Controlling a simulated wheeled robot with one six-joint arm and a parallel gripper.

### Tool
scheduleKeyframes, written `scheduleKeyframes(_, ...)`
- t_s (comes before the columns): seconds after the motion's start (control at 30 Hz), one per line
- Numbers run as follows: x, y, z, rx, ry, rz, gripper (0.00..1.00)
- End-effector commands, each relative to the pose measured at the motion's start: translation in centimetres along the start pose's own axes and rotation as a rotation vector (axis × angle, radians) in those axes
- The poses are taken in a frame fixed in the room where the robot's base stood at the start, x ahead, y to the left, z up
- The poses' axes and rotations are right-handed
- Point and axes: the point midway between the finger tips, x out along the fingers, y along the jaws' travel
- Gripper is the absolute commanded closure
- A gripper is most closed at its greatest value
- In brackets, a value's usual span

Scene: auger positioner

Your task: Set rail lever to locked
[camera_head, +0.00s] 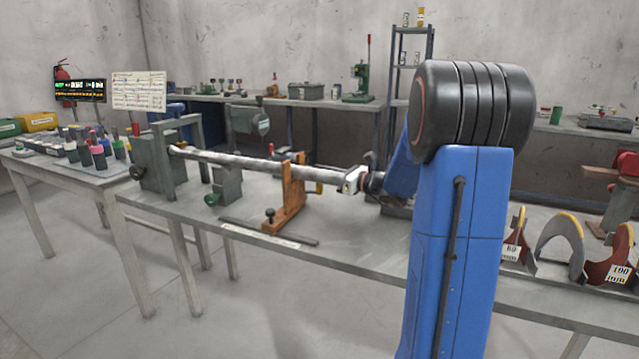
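An orange carriage (288,200) stands upright on a flat rail (238,228) on the long grey bench. A dark knob (270,213) sits at the front of its foot; it may be the rail lever, but its setting is too small to read. A long grey shaft (240,160) runs from the grey headstock (160,165) past the carriage. My gripper (350,181) is near the right end of the shaft, to the right of the carriage. Its fingers are too small and partly hidden to tell whether they are open. My blue arm covers the bench behind it.
Curved gauges (562,240) with number labels stand on the right of the bench. A side table (70,170) with several coloured bottles stands at the left. A green press (362,80) is on the back bench. Floor at the front left is clear.

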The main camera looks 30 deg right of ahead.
Motion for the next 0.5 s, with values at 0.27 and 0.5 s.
scheduleKeyframes(0.27, 0.0, 0.0, 4.4, -0.002, -0.001, 0.000, 0.75)
scheduleKeyframes(0.5, 0.0, 0.0, 5.7, 0.001, 0.000, 0.000, 0.75)
